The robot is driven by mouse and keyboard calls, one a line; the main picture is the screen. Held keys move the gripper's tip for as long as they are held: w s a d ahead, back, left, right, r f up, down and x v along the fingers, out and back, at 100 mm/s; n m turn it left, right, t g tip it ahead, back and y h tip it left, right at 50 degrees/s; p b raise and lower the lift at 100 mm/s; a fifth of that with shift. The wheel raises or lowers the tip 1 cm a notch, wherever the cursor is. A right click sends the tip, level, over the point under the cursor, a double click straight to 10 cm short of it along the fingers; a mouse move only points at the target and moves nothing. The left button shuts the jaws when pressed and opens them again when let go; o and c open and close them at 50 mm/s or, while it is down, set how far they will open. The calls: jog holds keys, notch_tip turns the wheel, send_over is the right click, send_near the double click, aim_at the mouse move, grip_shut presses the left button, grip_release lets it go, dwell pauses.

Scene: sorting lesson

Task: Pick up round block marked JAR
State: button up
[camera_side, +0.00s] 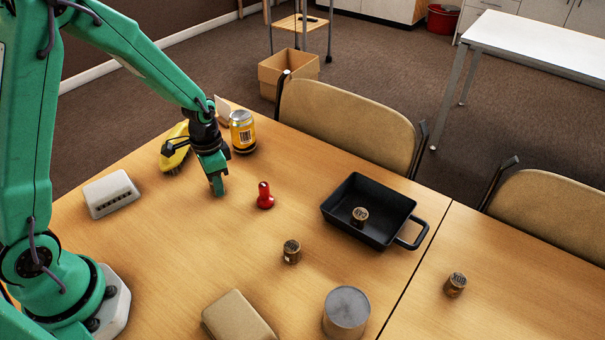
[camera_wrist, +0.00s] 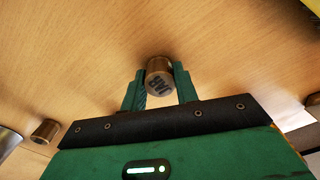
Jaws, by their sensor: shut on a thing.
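The round block marked JAR (camera_wrist: 158,68) is brown with dark letters on its end face, seen turned in the wrist view. It sits between the two green fingers of my gripper (camera_wrist: 160,88), which is shut on it. In the side view my gripper (camera_side: 217,186) points down, low over the table between the yellow can and the white box. The block is hidden or too small to make out there. I cannot tell whether it touches the table.
A red peg-like piece (camera_side: 264,196) stands right of my gripper. A yellow can (camera_side: 243,132) and yellow brush (camera_side: 174,150) are behind. Other round blocks are on the table (camera_side: 291,251), in the black pan (camera_side: 341,200) and at right (camera_side: 455,285). A white box (camera_side: 111,194) lies left.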

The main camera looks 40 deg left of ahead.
jog(key=shift+r, duration=0.7)
jog(key=r, duration=0.3)
jog(key=shift+d, duration=0.25)
jog(key=s+d+r, duration=0.5)
jog(key=d+r, duration=0.1)
jog(key=d, duration=0.4)
jog(key=shift+r, duration=0.3)
jog(key=shift+d, duration=0.1)
